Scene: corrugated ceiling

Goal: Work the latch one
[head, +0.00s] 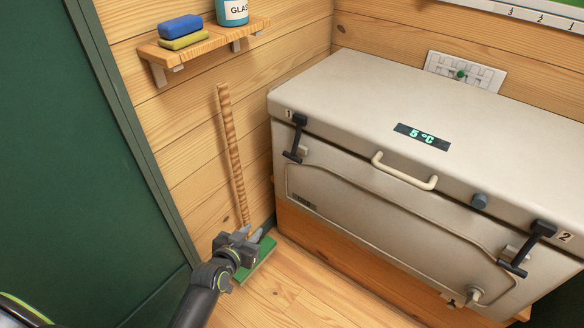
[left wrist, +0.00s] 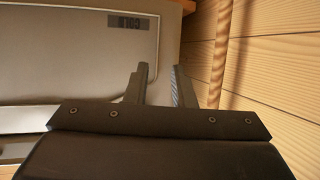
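Latch one (head: 297,138) is a black lever latch at the left end of the front of a grey-white cooler chest (head: 335,185), below a small "1" label. My left gripper (head: 252,234) is low and to the left of the chest, well below the latch and apart from it. In the left wrist view its two fingers (left wrist: 162,82) stand apart with nothing between them, with the chest front (left wrist: 60,70) behind. The latch does not show in that view. My right gripper is not in view.
A broom with a wooden handle (head: 233,150) and a green head (head: 262,258) leans on the wall close behind my left gripper. A shelf (head: 205,42) is above. Latch two (head: 527,248) and a pale handle (head: 403,172) are on the chest. Floor in front is clear.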

